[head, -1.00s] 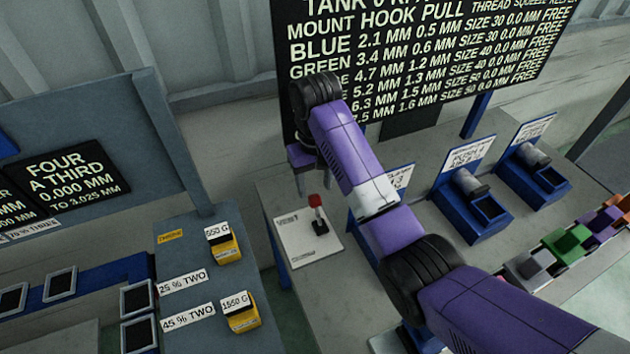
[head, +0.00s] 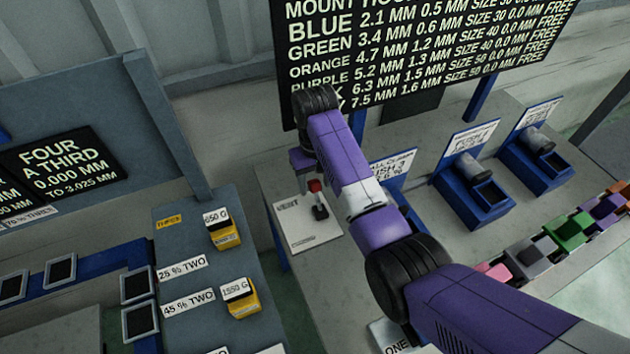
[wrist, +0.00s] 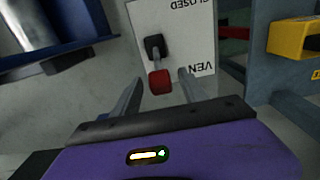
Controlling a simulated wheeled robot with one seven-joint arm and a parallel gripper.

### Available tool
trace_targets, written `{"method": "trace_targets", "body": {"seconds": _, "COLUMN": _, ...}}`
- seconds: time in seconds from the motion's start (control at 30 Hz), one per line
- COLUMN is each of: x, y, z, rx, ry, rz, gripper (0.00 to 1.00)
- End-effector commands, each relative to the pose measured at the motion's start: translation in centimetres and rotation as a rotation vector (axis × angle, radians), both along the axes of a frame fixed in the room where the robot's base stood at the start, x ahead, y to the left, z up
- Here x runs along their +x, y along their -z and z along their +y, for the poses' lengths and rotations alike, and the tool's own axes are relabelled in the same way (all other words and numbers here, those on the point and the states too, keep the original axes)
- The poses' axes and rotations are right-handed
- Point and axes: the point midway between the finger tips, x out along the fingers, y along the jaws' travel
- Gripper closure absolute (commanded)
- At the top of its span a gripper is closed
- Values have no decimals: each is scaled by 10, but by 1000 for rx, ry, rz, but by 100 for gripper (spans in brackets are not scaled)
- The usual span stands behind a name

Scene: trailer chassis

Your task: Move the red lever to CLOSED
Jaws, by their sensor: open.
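The red lever (head: 317,188) stands on a white vent plate (head: 296,235) on the grey bench in the head view. In the wrist view the red lever knob (wrist: 160,82) sits on a short rod from a black base (wrist: 155,45), on the plate (wrist: 190,30) marked CLOSED at its far end and VEN... at its near end. The knob leans toward the VEN... end. My gripper (wrist: 157,90) is open, with one finger on each side of the red knob. I cannot tell whether either finger touches it. In the head view my gripper (head: 303,160) is partly hidden behind my arm.
Blue stands with grey cylinders (head: 475,170) are to the right on the bench. Coloured blocks (head: 570,232) line the right side. A grey panel with yellow weights (head: 222,230) is at left. A large black sign (head: 420,60) stands behind the bench.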

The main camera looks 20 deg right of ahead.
Motion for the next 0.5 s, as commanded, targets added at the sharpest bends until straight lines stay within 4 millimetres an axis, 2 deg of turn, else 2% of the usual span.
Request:
{"method": "trace_targets", "body": {"seconds": 0.33, "x": 0, "y": 4, "z": 0, "rx": 0, "ry": 0, "rz": 1, "gripper": 51}}
{"method": "trace_targets", "body": {"seconds": 0.5, "x": 0, "y": 4, "z": 0, "rx": 0, "ry": 0, "rz": 1, "gripper": 84}}
